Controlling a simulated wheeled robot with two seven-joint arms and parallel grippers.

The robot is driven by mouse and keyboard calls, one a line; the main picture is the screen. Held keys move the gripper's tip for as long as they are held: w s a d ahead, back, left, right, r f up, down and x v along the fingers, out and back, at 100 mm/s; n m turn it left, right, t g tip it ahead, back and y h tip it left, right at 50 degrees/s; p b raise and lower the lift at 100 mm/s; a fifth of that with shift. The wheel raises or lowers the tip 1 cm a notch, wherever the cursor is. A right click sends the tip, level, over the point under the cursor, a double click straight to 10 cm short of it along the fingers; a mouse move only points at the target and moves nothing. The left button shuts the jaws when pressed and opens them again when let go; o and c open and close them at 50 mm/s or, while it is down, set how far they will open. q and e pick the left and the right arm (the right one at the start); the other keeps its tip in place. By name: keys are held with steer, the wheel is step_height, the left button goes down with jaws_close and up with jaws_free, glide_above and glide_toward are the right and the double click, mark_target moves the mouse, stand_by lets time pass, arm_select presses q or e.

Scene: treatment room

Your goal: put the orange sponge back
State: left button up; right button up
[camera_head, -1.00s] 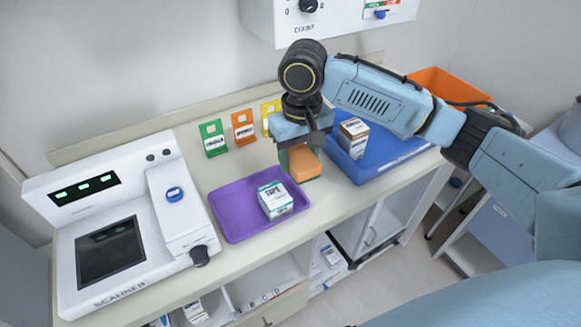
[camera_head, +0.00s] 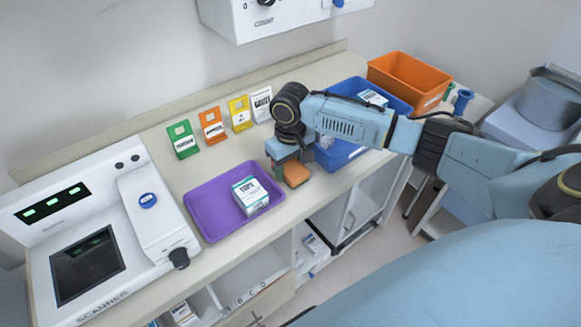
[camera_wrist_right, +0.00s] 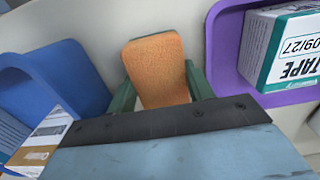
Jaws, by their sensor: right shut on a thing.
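The orange sponge (camera_head: 296,174) is between the fingers of my right gripper (camera_head: 292,168), at the counter just right of the purple tray. The right wrist view shows the sponge (camera_wrist_right: 156,70) with a green finger on each side, shut on it. I cannot tell whether the sponge touches the counter. My left gripper is not in view.
The purple tray (camera_head: 206,222) holds a tape box (camera_head: 250,194). A blue bin (camera_head: 343,151) with boxes in it stands right of the gripper, an orange bin (camera_head: 409,79) behind it. Several coloured label cards (camera_head: 211,125) stand behind. The scanner (camera_head: 100,230) is left.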

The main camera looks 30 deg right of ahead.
mark_target(291, 166)
steer(key=shift+f, duration=0.25)
steer(key=o, duration=0.9)
steer(key=shift+r, duration=0.15)
step_height(291, 166, up, 12)
steer(key=shift+r+p, duration=0.1)
steer(key=shift+p, duration=0.65)
